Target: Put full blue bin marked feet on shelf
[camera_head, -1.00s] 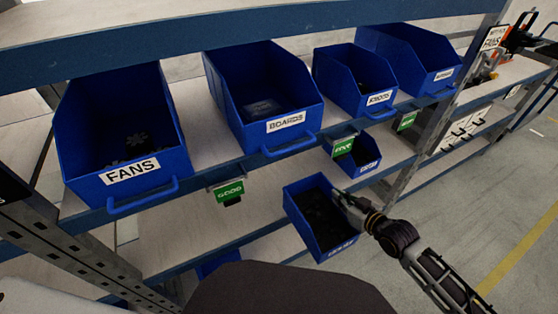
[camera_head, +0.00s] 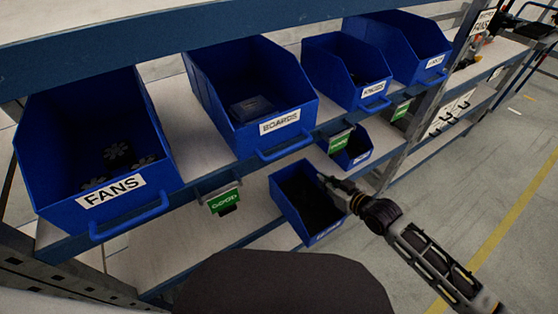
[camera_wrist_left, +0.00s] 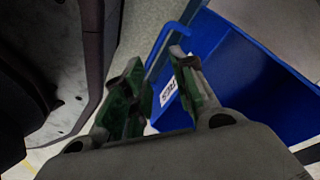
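A blue bin (camera_head: 278,205) with dark contents sits at the front of the lower shelf level, tilted in the head view. The small white label on its front is too small to read. My right gripper (camera_head: 334,187) is at the bin's right wall and appears shut on its rim; the fingertips are partly lost against the dark contents. In the left wrist view my left gripper (camera_wrist_left: 160,92) has its green fingers apart with nothing between them. It is close to a blue bin (camera_wrist_left: 245,75) with a handle and a partly hidden label. The left gripper is outside the head view.
The upper shelf holds blue bins marked FANS (camera_head: 60,120) and BOARDS (camera_head: 225,75), plus two more (camera_head: 325,65) (camera_head: 400,40). A smaller blue bin (camera_head: 352,150) stands on the lower shelf (camera_head: 160,250) behind the held bin. Green signs (camera_head: 222,200) hang from the upper edge. Floor is open at right.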

